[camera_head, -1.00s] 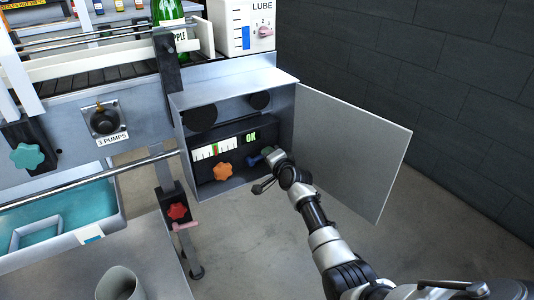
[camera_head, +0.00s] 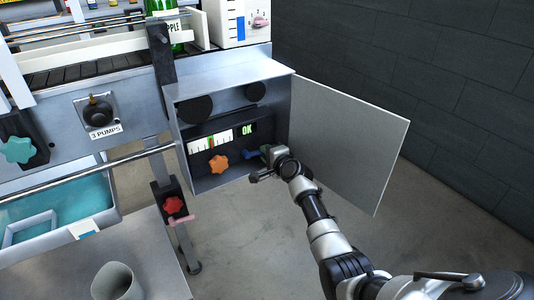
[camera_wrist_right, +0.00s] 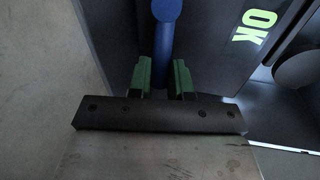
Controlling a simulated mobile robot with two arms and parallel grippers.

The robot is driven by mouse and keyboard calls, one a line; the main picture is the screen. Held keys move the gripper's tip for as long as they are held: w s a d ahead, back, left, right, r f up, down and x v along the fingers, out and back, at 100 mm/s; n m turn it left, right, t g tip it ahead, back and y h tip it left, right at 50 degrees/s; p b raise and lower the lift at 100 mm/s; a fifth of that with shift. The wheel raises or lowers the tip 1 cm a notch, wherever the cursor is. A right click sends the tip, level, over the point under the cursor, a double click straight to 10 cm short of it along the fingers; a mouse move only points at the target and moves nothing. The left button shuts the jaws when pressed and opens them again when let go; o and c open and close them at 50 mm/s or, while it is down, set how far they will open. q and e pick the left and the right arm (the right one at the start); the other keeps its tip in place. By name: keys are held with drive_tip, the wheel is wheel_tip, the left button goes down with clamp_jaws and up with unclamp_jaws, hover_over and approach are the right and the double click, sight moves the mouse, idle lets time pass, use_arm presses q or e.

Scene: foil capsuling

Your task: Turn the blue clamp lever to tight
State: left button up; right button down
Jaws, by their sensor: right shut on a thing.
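The blue clamp lever (camera_head: 250,154) is inside the open cabinet, just right of the orange knob and below the lit OK display (camera_head: 247,129). In the right wrist view the lever (camera_wrist_right: 166,30) runs down between two green fingers. My right gripper (camera_head: 266,153) reaches in from the right and is shut on the lever; it also shows in the right wrist view (camera_wrist_right: 162,78). The lever's far end is partly hidden by the gripper in the head view. My left gripper is not in view.
The cabinet (camera_head: 232,83) has its door (camera_head: 345,140) swung open to the right, close beside my right arm. An orange star knob (camera_head: 218,164) and a gauge (camera_head: 210,140) sit left of the lever. A red knob (camera_head: 173,205) is on a post below.

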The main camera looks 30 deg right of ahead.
drive_tip(key=c, duration=1)
unclamp_jaws()
drive_tip(key=shift+c, duration=0.2)
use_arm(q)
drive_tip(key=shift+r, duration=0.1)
use_arm(e)
drive_tip(key=shift+s, duration=0.1)
use_arm(q)
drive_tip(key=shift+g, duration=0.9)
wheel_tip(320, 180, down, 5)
drive_tip(key=p, duration=0.4)
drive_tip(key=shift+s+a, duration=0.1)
use_arm(e)
drive_tip(key=s+r, duration=0.2)
drive_tip(key=s, duration=0.8)
drive_tip(key=shift+s+d, duration=0.2)
